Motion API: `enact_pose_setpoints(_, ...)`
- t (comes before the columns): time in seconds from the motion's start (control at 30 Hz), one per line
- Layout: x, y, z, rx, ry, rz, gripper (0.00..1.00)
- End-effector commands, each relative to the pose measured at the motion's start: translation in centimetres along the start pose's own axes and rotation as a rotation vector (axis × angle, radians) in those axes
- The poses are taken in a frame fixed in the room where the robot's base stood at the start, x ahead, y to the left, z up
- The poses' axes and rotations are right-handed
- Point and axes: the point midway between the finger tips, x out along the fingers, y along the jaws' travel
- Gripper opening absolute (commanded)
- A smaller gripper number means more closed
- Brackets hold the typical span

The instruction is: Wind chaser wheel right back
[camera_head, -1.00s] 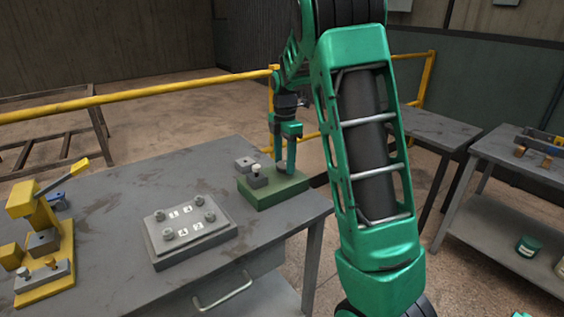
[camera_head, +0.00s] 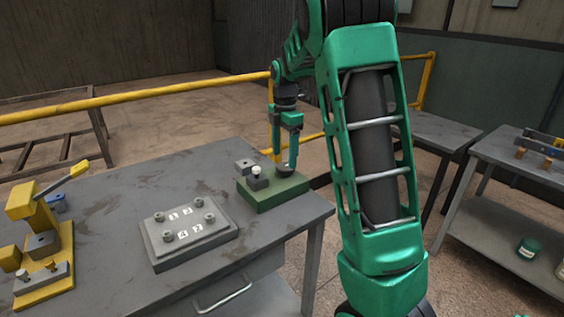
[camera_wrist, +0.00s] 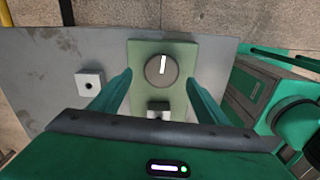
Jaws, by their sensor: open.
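The chaser wheel (camera_wrist: 161,70) is a round grey knob with a white line on a green block (camera_wrist: 145,52). In the wrist view the line points nearly straight up, tipped slightly right. In the head view the wheel (camera_head: 284,168) shows dark and small on top of the green block (camera_head: 275,196). My gripper (camera_head: 284,152) is open above it and holds nothing. In the wrist view my gripper's fingers (camera_wrist: 160,78) are spread either side of the wheel, apart from it. Height above the wheel is hard to judge.
A small grey block with a white peg (camera_head: 257,178) stands on the green block's left. A loose grey block (camera_head: 243,165) lies behind it. A numbered grey plate (camera_head: 188,230) and yellow press (camera_head: 40,240) are left. A yellow rail (camera_head: 140,95) runs behind the table.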

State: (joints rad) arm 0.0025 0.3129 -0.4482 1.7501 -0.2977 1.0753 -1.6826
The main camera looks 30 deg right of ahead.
Motion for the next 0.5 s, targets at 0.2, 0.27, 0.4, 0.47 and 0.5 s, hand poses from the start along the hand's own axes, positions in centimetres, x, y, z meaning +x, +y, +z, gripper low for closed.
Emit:
enact_pose_setpoints(0.2,-4.2,0.2,0.1,0.000,0.000,0.004,0.69)
enact_pose_setpoints(0.27,-5.2,0.2,0.1,0.000,-0.001,0.004,0.69)
enact_pose_setpoints(0.4,-6.7,0.2,0.1,0.000,0.000,0.004,0.69)
enact_pose_setpoints(0.47,-7.1,0.2,0.1,0.000,0.000,0.002,0.69)
enact_pose_setpoints(0.5,-7.3,0.2,0.1,0.000,0.000,0.002,0.69)
